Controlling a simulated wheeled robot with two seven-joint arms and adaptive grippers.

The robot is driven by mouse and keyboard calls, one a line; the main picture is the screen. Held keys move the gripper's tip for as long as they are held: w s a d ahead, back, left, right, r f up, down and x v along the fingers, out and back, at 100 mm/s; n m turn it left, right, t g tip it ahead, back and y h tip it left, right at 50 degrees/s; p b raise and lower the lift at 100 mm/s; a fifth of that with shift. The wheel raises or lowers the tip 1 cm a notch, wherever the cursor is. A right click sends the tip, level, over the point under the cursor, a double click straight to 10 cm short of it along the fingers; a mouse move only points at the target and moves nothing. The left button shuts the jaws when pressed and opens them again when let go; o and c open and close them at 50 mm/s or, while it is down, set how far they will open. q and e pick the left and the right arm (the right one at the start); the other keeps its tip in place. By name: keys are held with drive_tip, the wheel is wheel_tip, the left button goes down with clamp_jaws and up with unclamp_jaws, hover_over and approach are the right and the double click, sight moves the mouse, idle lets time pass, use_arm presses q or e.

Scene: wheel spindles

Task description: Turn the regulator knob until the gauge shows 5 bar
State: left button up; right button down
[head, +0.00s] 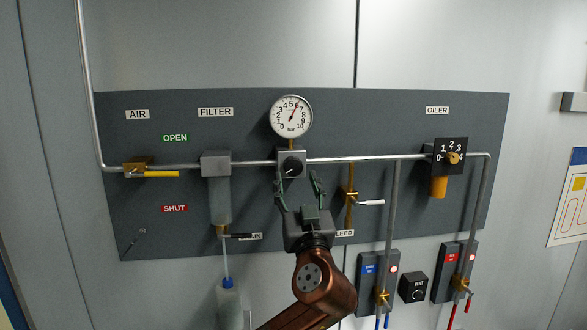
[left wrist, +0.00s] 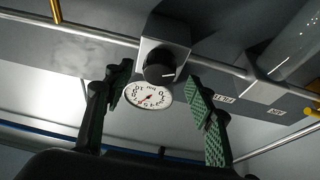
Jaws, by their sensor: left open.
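The regulator knob (head: 292,166) is a black round knob on a grey block on the dark panel. The gauge (head: 292,116) is white and round, directly above the regulator. Its needle points up and slightly right, a little past 5 toward 6; the exact value is hard to read. The gauge also shows in the left wrist view (left wrist: 149,95), upside down. My left gripper (head: 298,182) is open and empty just below the knob. Its fingers (left wrist: 160,82) stand either side of the knob, apart from it.
A horizontal pipe (head: 350,158) crosses the panel at knob height. A yellow-handled air valve (head: 150,173) and filter (head: 217,190) are to the left. The bleed valve (head: 350,198) is close on the right of my gripper. The oiler (head: 450,157) is farther right.

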sight(294, 172)
use_arm(q)
drive_tip(key=shift+p+x, duration=0.5)
drive_tip(key=shift+x, duration=1.15)
drive_tip(key=shift+f, duration=0.1)
drive_tip(key=c, duration=1.2)
